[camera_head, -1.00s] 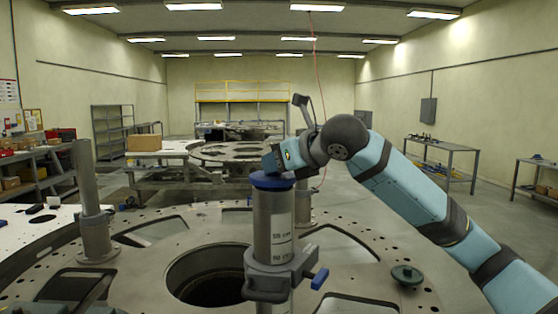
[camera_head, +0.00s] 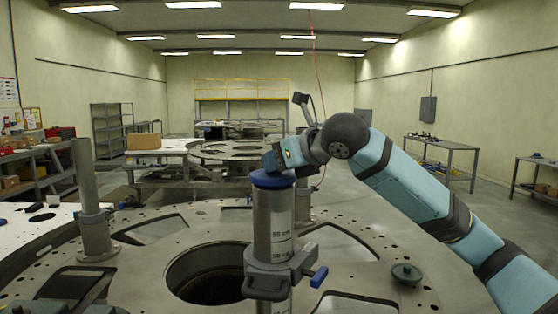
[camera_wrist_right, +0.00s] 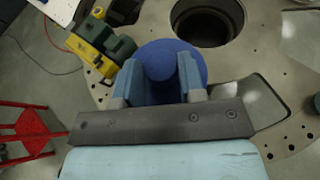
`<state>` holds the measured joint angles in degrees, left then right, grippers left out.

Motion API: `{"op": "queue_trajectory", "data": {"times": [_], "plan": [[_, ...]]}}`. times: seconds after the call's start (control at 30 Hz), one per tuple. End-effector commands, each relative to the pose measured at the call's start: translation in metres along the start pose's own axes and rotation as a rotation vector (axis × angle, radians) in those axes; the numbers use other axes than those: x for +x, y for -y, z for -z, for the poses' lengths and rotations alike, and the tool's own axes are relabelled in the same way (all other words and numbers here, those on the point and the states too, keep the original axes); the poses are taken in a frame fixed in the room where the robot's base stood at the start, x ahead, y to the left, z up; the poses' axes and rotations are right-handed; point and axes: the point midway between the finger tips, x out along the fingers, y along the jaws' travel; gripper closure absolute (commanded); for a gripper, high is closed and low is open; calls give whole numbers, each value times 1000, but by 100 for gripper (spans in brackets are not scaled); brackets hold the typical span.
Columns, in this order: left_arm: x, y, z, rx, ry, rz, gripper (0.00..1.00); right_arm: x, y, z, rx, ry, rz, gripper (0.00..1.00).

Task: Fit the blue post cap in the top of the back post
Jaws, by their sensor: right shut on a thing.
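The blue post cap (camera_head: 272,181) is a round disc with a raised middle grip. In the head view it lines up with the top of the large grey post (camera_head: 262,225) in the middle foreground. I cannot tell whether it is fully seated. My right gripper (camera_head: 276,160) is above this post, shut on the cap. In the right wrist view the cap (camera_wrist_right: 200,62) shows between the two fingers of the gripper (camera_wrist_right: 158,88), and it hides what is under it. A thinner grey post (camera_head: 88,195) stands at left. Another post (camera_head: 303,200) is partly hidden behind the large one. My left gripper is not in view.
A grey clamp with a blue lever (camera_head: 282,272) surrounds the large post. The round plate (camera_head: 150,272) has a big central hole (camera_head: 208,275) and several cut-outs. A dark green knob-like piece (camera_head: 407,274) lies at right. A yellow and green object (camera_wrist_right: 100,42) shows beside the cap.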

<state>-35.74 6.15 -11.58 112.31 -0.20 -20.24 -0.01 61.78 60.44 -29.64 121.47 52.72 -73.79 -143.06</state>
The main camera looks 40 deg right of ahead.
Motion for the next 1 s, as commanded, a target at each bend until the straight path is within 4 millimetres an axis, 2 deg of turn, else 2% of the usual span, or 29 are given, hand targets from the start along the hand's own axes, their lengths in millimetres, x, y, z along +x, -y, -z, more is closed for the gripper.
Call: {"op": "queue_trajectory", "data": {"times": [0.8,0.83,0.87,1.0], "plan": [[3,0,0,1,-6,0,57,4,0,11,0,1,1,92],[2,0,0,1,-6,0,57,4,0,10,0,1,1,56],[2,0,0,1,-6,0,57,4,0,10,0,1,1,52],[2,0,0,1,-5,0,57,4,0,10,1,1,0,52]]}}
